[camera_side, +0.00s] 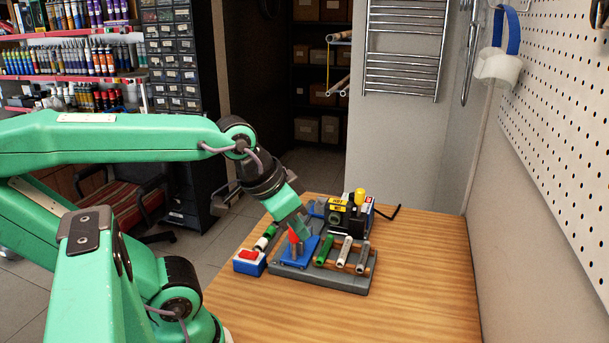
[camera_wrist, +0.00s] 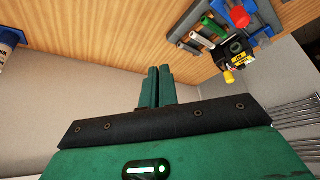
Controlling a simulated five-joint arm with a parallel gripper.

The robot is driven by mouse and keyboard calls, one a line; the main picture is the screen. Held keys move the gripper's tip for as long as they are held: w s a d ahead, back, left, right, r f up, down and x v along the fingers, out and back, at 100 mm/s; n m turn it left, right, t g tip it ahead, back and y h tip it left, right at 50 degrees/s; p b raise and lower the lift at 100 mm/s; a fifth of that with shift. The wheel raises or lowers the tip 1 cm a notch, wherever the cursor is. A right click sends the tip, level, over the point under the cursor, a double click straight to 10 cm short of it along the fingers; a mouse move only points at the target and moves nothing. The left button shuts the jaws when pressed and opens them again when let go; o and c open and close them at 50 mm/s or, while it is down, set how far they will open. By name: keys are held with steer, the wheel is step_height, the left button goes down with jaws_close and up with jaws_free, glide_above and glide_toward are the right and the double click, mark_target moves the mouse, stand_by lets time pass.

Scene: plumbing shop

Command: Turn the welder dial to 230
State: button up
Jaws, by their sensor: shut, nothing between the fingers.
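The welder (camera_side: 345,216) is a dark block with yellow labels and a yellow knob (camera_side: 360,196) on top. It stands at the back of a grey base on the wooden table. It also shows in the wrist view (camera_wrist: 236,52), at upper right. I cannot make out the dial's numbers or its setting in either view. My gripper (camera_side: 304,230) appears in front of the welder's left side in the side view, beside a red handle on a blue piece. In the wrist view its fingers (camera_wrist: 158,84) are together and empty, away from the welder.
Green, white and grey pipes (camera_side: 345,250) lie at the front of the base. A bent black rod sticks out at right. The table's (camera_side: 420,290) front right is clear. A pegboard wall (camera_side: 555,100) rises at right.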

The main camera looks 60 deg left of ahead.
steer(key=o, duration=0.7)
steer(key=shift+w+r, duration=0.15)
steer(key=shift+o, duration=1)
steer(key=shift+w+a+r, duration=0.15)
steer(key=shift+w, duration=0.1)
steer(key=w+a+r+g, duration=0.15)
steer(key=w+a, duration=0.35)
steer(key=w, duration=0.5)
steer(key=w+a+r+g, duration=0.1)
steer(key=w+a+r, duration=0.3)
steer(key=w, duration=0.5)
steer(key=w+a+f+g, duration=0.1)
steer(key=w+a+f, duration=0.2)
steer(key=a+f, duration=0.1)
steer(key=w+a+f+g, duration=0.1)
steer(key=w+a+f, duration=0.3)
steer(key=a, duration=0.3)
steer(key=w+a+f+g, duration=0.1)
steer(key=w+a+f, duration=0.3)
steer(key=a, duration=0.2)
steer(key=shift+w+a+f, duration=0.35)
steer(key=shift+a+f, duration=0.3)
steer(key=shift+f, duration=0.05)
